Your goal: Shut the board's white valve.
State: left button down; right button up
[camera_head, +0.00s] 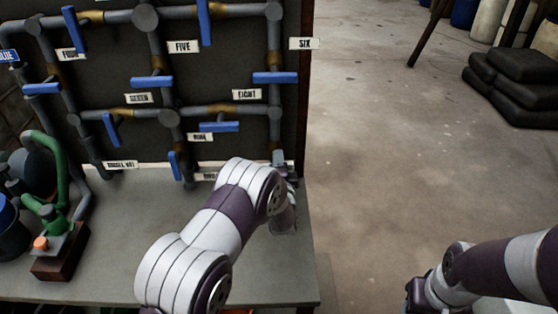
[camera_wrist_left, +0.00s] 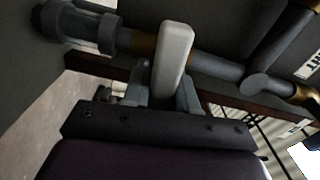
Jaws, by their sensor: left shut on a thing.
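The white valve's lever (camera_wrist_left: 174,60) shows large in the left wrist view as a pale bar standing across a grey pipe (camera_wrist_left: 215,66) with a brass-coloured fitting. My left gripper (camera_wrist_left: 168,92) is shut on the lever's near end, one finger on each side. In the head view my left gripper (camera_head: 284,178) is at the board's (camera_head: 230,55) lower right corner, where my wrist mostly hides it and the valve. My right gripper (camera_head: 418,294) is low at the right, far from the board; its fingers are too dark to read.
Several blue-handled valves, such as one by the EIGHT label (camera_head: 219,127), sit on the board's pipes. A bench (camera_head: 270,285) stands below, with a green pipe fitting (camera_head: 50,215) at its left. The floor to the right is clear up to stacked dark sacks (camera_head: 525,85).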

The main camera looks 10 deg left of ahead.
pick_arm(q)
jog(key=shift+f+m, duration=0.1)
jog(key=shift+m, duration=0.5)
jog(key=c, duration=1)
grip_release()
jog(key=v, duration=1.2)
jog(key=shift+s+d+p, duration=0.15)
jog(key=shift+s+p, duration=0.15)
jog(key=shift+s, duration=0.05)
